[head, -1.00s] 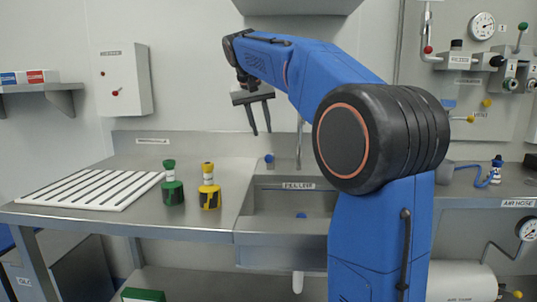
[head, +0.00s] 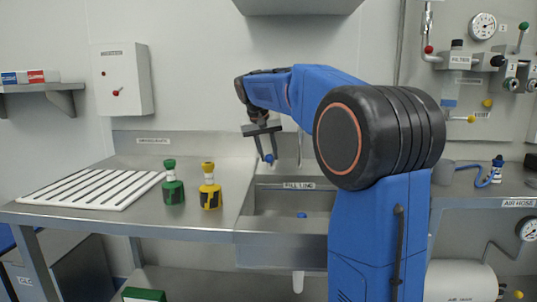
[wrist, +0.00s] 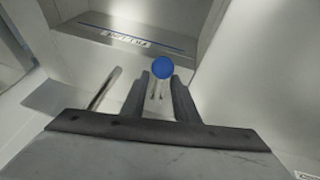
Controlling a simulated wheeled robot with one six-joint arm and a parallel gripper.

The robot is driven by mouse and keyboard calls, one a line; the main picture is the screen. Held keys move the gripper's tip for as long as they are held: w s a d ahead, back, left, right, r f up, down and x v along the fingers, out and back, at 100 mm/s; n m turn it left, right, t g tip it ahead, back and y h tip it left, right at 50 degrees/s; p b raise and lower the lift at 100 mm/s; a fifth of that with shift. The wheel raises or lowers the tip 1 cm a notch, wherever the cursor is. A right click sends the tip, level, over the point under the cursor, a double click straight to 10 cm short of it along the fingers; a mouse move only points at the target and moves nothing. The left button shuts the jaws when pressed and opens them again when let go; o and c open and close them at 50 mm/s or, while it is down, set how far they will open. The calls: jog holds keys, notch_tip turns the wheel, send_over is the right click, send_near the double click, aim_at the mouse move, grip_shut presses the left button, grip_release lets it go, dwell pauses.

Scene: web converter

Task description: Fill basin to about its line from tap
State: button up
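The steel basin (head: 262,206) is set into the counter, with a "FILL LINE" label (head: 299,185) on its back wall; the label and a blue line beside it also show in the wrist view (wrist: 127,40). A blue plug (head: 302,215) shows low in the basin; I see no water. The tap's spout (head: 300,148) rises behind the basin, partly hidden by my arm. The blue tap knob (head: 269,158) appears between the fingertips of my gripper (head: 266,160). In the wrist view the knob (wrist: 163,68) lies between the open fingers (wrist: 162,78), and I cannot tell whether they touch it.
A green bottle (head: 173,188) and a yellow bottle (head: 210,190) stand left of the basin. A white slatted rack (head: 92,188) lies further left. A grey box (head: 297,6) hangs above. Gauges and valves (head: 483,26) are on the right wall.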

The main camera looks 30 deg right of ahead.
grip_shut()
dwell(1.4)
